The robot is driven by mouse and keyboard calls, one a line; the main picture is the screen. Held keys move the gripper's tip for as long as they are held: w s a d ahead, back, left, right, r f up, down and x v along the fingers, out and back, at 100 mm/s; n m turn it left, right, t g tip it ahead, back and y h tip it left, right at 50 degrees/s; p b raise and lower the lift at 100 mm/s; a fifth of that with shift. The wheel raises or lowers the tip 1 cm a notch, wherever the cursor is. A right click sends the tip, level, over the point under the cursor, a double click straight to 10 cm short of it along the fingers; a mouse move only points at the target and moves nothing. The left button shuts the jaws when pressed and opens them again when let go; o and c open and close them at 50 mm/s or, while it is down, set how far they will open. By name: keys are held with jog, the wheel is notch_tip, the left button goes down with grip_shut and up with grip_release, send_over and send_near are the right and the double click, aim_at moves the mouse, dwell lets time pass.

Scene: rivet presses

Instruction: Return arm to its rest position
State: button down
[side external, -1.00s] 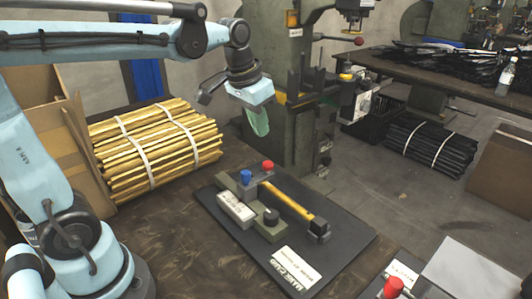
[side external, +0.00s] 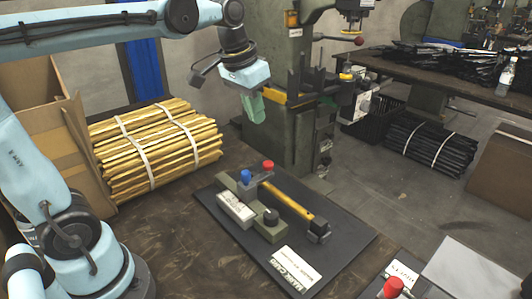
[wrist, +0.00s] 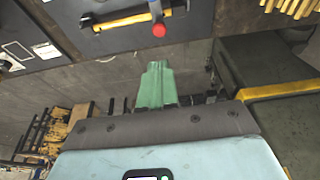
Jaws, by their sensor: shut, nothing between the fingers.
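My gripper (side external: 253,112) has pale green fingers and hangs in the air in the side external view, above and behind the work fixture and in front of the green press (side external: 285,90). Its fingers are together with nothing between them. It also shows in the wrist view (wrist: 157,80), pointing away from the camera. The fixture board (side external: 340,258) is black and lies on the brown table, apart from my gripper. It carries a yellow bar (side external: 288,202), a blue knob (side external: 245,176), a red knob (side external: 267,165) and a white block (side external: 236,208).
A strapped bundle of yellow strips (side external: 155,150) lies at the left by an open cardboard box (side external: 50,150). A second red knob (side external: 393,287) is at the front right. A dark bench (side external: 450,75) stands at the back right. Bare table (side external: 170,245) lies left of the board.

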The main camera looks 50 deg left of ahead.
jog(key=s+d+f+t, duration=0.3)
jog(key=s+f+t, duration=0.1)
jog(key=s+f, duration=0.4)
jog(key=shift+f, duration=0.7)
